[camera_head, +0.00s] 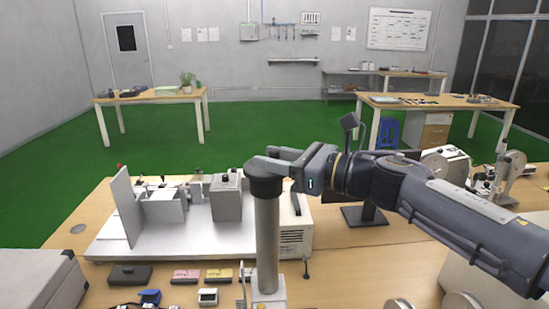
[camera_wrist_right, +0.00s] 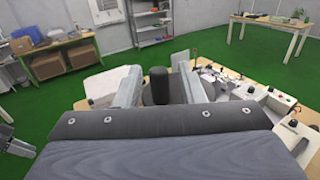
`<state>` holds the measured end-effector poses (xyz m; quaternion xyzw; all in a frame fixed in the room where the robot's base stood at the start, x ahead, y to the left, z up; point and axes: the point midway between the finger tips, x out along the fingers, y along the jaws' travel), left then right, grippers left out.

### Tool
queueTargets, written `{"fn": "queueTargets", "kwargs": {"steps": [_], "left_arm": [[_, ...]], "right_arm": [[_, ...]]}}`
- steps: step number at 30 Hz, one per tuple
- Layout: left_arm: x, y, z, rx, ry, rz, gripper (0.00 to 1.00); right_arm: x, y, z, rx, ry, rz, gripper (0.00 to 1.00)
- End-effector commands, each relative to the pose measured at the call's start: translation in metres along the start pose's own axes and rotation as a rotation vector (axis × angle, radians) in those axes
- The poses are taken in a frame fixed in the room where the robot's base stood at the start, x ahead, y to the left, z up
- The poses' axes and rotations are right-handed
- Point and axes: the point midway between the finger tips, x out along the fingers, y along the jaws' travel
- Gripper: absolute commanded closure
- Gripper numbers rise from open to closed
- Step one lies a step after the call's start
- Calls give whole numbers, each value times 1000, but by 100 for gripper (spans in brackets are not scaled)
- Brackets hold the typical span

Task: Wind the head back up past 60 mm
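A grey upright column (camera_head: 267,245) with a dark round cap (camera_head: 265,182) stands at the bench's front middle in the head view. My right gripper (camera_head: 270,158) reaches in from the right at the cap's top. In the right wrist view an upright black knob (camera_wrist_right: 158,85) stands between the two fingers of my right gripper (camera_wrist_right: 160,82). A narrow gap shows on each side of the knob, so the fingers look open around it. A dark round part shows behind and below the knob. No millimetre reading is legible.
A white-based machine (camera_head: 180,240) with an upright plate stands left of the column. Small dark, pink and yellow blocks (camera_head: 187,276) lie in front of it. A black stand (camera_head: 365,215) and a reel device (camera_head: 445,165) are on the right. Green floor lies beyond the bench.

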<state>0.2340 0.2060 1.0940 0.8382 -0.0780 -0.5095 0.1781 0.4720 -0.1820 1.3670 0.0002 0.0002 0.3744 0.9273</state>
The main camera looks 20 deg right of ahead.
Motion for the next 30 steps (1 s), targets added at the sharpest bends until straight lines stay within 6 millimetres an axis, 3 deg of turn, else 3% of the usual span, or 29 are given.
{"fn": "queueTargets", "kwargs": {"steps": [4,16,30], "left_arm": [[2,-1,1,0,0,0,64],[10,-4,5,0,0,0,64],[10,-4,5,0,0,0,64]], "right_arm": [[-11,-1,0,0,-3,-2,64],[-72,-1,-1,0,-1,-2,64],[-78,0,0,0,0,0,64]]}}
